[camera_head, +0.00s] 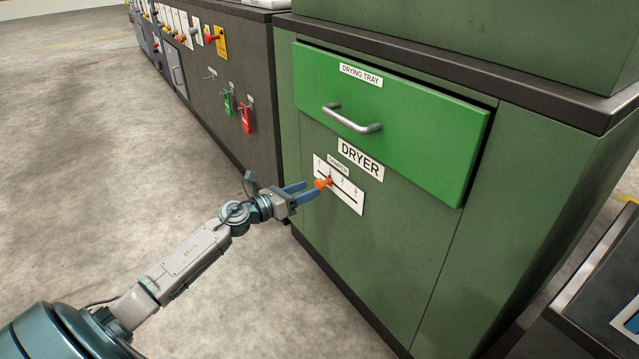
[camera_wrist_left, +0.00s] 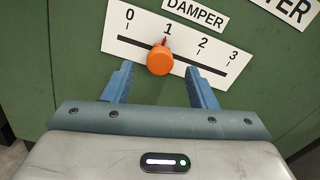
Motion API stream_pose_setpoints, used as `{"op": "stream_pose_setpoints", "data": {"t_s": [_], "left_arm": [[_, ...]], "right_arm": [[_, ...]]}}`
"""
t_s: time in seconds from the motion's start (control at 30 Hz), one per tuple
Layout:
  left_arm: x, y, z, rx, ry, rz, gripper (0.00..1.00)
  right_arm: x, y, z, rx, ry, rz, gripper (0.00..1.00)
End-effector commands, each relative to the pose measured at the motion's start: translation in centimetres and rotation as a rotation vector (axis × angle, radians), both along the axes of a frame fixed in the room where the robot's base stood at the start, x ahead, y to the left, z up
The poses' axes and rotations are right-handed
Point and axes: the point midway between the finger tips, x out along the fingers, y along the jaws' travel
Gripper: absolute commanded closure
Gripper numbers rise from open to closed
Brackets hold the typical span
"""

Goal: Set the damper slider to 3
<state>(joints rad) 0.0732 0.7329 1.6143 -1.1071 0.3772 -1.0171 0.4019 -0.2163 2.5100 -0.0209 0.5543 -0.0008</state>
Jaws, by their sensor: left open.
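The damper slider has an orange knob (camera_wrist_left: 160,60) with a red pointer at the 1 mark, on a white scale plate (camera_wrist_left: 222,53) numbered 0 to 3. In the head view the orange knob (camera_head: 321,183) sits on the plate (camera_head: 349,197) on the green dryer front (camera_head: 400,215). My left gripper (camera_wrist_left: 160,82) is open, with one blue finger to each side of the knob and the knob just beyond the fingertips. In the head view my left gripper (camera_head: 311,191) reaches the knob from the left. I cannot tell whether a finger touches it. My right gripper is not in view.
A green drying tray drawer (camera_head: 400,120) with a metal handle (camera_head: 352,119) is above the scale. The floor (camera_head: 90,150) left of the dryer is clear.

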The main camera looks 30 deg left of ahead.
Motion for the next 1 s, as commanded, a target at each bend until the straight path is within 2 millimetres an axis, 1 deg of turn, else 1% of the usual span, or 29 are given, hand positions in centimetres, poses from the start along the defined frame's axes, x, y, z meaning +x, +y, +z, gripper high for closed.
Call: {"op": "stream_pose_setpoints", "data": {"t_s": [0.03, 0.1, 0.2, 0.3, 0.5, 0.73, 0.87, 0.9, 1.0], "left_arm": [[0.9, -0.3, 0.1, -0.003, -0.005, 0.001, 0.48], [1.9, -0.8, 0.1, -0.003, -0.004, 0.001, 0.48], [3.1, -1.3, 0.0, -0.002, -0.003, 0.0, 0.48], [4.0, -1.6, 0.0, -0.001, -0.003, 0.0, 0.48], [4.7, -2.0, 0.0, -0.001, 0.0, -0.001, 0.48], [4.8, -2.0, 0.0, 0.0, 0.0, -0.001, 0.48], [4.7, -2.0, 0.0, 0.0, 0.0, -0.001, 0.74], [4.7, -2.0, 0.0, 0.0, 0.0, -0.001, 0.82], [4.7, -1.9, 0.0, 0.0, 0.0, -0.001, 1.0]], "right_arm": [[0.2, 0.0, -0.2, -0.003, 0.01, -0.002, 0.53], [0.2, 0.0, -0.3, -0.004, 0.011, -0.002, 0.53], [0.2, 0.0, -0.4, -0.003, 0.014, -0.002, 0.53], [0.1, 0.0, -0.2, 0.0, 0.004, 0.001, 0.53], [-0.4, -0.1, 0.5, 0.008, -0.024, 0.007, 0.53], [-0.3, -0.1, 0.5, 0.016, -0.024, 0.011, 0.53], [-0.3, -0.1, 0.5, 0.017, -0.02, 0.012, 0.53], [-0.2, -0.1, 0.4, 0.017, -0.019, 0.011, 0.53], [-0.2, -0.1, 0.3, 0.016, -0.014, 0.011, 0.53]]}}
